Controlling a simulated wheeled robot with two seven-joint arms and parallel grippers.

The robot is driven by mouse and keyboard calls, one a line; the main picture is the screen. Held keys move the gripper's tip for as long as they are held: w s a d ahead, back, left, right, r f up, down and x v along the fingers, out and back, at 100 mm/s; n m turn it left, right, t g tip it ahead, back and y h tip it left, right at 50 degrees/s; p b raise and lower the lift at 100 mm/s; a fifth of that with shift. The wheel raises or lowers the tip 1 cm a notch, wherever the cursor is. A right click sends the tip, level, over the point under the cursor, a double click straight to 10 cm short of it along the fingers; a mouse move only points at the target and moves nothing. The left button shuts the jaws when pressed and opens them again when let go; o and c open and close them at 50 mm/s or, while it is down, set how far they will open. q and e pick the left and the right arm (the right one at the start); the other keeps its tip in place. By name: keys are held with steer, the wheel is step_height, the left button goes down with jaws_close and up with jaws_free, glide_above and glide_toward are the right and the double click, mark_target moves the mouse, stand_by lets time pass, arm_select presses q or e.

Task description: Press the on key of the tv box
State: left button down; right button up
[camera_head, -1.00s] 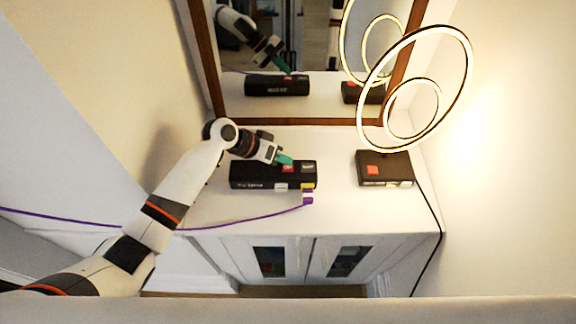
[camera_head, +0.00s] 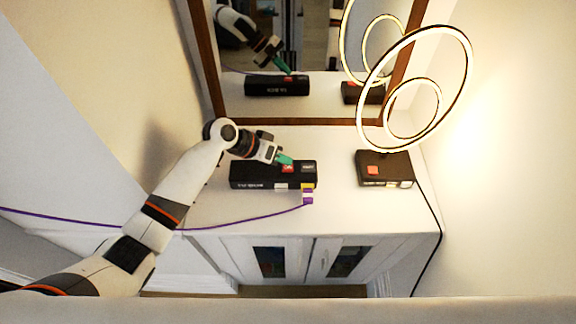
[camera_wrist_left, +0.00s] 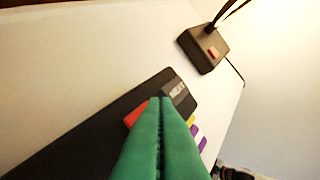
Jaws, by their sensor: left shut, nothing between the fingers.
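The tv box is a long black box (camera_head: 247,175) on the white cabinet top, with a red key (camera_head: 288,169) and a dark grey key (camera_head: 307,168) on its top. It also shows in the left wrist view (camera_wrist_left: 85,135), with its red key (camera_wrist_left: 136,113) partly hidden by the fingers. My left gripper (camera_head: 287,160) is shut and empty, its green fingertips at the red key. I cannot tell whether they touch it. In the left wrist view the shut fingers (camera_wrist_left: 160,105) point over the box. My right gripper is not in view.
A second black box (camera_head: 398,168) with a red key stands to the right, under a ring lamp (camera_head: 466,70). A purple cable (camera_head: 240,220) with a plug lies at the front. A mirror (camera_head: 310,45) stands behind. The cabinet top between the boxes is clear.

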mark_target(283, 167)
arm_select(q)
steer(key=shift+f, duration=0.1)
steer(key=shift+f, duration=0.35)
steer(key=shift+f+b, duration=0.45)
steer(key=shift+b, duration=0.1)
stand_by(0.7)
steer(key=shift+r, duration=0.1)
steer(key=shift+r+p, duration=0.8)
step_height(283, 167, up, 5)
steer(key=p, duration=0.4)
stand_by(0.4)
